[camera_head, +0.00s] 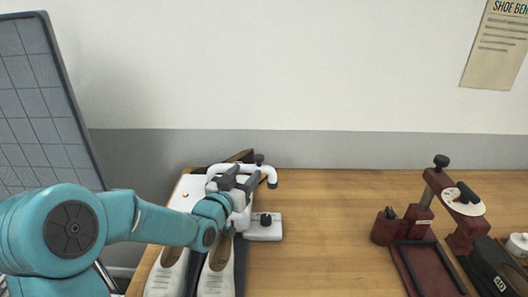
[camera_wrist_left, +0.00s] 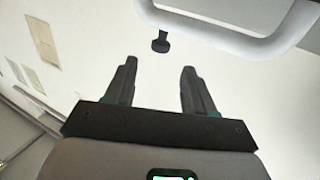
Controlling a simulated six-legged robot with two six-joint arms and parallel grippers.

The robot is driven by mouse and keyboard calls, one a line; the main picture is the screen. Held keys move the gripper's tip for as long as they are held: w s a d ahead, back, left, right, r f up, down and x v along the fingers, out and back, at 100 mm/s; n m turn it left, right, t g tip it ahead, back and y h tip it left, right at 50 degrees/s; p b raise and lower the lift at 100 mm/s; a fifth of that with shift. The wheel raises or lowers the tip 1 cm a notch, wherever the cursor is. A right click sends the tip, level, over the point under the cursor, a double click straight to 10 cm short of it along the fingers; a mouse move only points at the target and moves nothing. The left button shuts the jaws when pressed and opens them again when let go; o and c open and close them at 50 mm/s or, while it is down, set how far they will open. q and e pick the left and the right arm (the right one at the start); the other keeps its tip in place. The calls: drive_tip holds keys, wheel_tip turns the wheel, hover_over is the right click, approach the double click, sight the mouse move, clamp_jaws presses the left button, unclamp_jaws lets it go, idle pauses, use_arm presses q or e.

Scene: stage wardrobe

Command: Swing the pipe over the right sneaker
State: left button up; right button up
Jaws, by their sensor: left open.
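The white pipe (camera_head: 268,172) arches over the back of the shoe stand at the left of the bench, its right end bent downward. It also crosses the top right of the left wrist view (camera_wrist_left: 232,38). My left gripper (camera_head: 240,179) is at the pipe, partly covering it; its two fingers stand apart and empty in the left wrist view (camera_wrist_left: 157,68). I cannot tell whether they touch the pipe. The right sneaker (camera_head: 216,279), white, lies below my left wrist, its far part hidden. The left sneaker (camera_head: 165,278) is beside it, partly behind my arm.
A white block with a black knob (camera_head: 264,228) stands right of the sneakers. A dark red press (camera_head: 424,215) with a tray, and a black box (camera_head: 493,267), stand at the right. The middle of the wooden bench (camera_head: 330,235) is clear. A grey grid panel (camera_head: 35,95) stands at left.

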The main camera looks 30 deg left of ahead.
sight(258, 156)
use_arm(q)
drive_tip(key=w+p, duration=0.1)
drive_tip(key=w, duration=0.2)
drive_tip(key=w+a+p, duration=0.1)
drive_tip(key=w, duration=0.6)
drive_tip(key=shift+a+r+p, duration=0.2)
drive_tip(key=shift+a+p, duration=0.2)
drive_tip(key=shift+w, duration=0.1)
drive_tip(key=shift+w+f, duration=0.15)
drive_tip(key=shift+w, duration=0.4)
drive_tip(key=shift+s, duration=0.25)
drive_tip(key=c, duration=0.4)
drive_tip(key=shift+r, duration=0.2)
clamp_jaws()
